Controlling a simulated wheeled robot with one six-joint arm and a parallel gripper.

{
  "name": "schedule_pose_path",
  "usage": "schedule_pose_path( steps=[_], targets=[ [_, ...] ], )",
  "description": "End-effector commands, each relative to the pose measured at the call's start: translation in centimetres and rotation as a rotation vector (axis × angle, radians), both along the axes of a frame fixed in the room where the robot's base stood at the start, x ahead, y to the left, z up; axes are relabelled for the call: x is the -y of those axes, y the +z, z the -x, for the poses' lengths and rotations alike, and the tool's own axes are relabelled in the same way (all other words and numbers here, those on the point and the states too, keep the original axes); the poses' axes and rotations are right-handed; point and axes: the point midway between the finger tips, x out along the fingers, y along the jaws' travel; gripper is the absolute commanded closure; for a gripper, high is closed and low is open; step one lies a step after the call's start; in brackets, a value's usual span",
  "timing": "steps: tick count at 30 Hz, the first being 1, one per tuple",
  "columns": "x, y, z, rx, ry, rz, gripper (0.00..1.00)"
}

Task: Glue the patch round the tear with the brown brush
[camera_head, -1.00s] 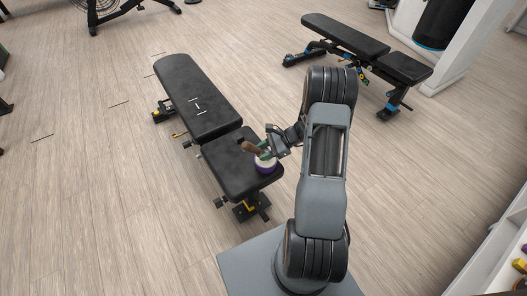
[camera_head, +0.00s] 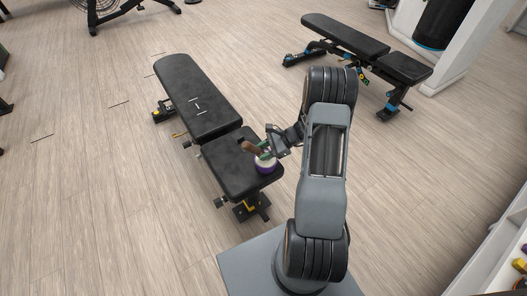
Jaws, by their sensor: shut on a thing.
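A black bench (camera_head: 188,82) stands in the middle left, its long pad and shorter seat pad (camera_head: 228,170) facing up. Small white marks, with a short line among them, show on the long pad around the tear (camera_head: 197,106). A purple and white tub (camera_head: 265,166) stands on the seat pad near its right edge. My gripper (camera_head: 264,150) is over the tub, shut on a brush with a brown handle (camera_head: 251,147) that leans up to the left. The brush's lower end is at the tub's top; I cannot tell whether it is inside.
A second black bench (camera_head: 346,34) with blue feet stands at the upper right. A white shelf edge (camera_head: 500,240) is at the lower right. The wooden floor (camera_head: 90,200) left of the near bench is clear.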

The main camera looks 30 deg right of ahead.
Motion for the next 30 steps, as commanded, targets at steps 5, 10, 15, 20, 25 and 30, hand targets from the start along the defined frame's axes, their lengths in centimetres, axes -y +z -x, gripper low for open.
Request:
schedule_pose_path(
  steps=[5,10,15,20,25,30],
  targets=[
    [0.0,0.7,0.1,-0.002,0.0,0.001,0.86],
    [0.0,2.1,0.0,-0.002,0.0,0.001,0.86],
    [0.0,3.6,0.0,-0.001,0.001,0.001,0.86],
    [0.0,5.0,0.0,-0.001,0.001,0.0,0.86],
    [0.0,6.4,0.0,-0.001,0.0,0.0,0.86],
    [0.0,7.0,0.1,-0.001,0.0,0.0,0.86]
  ],
)
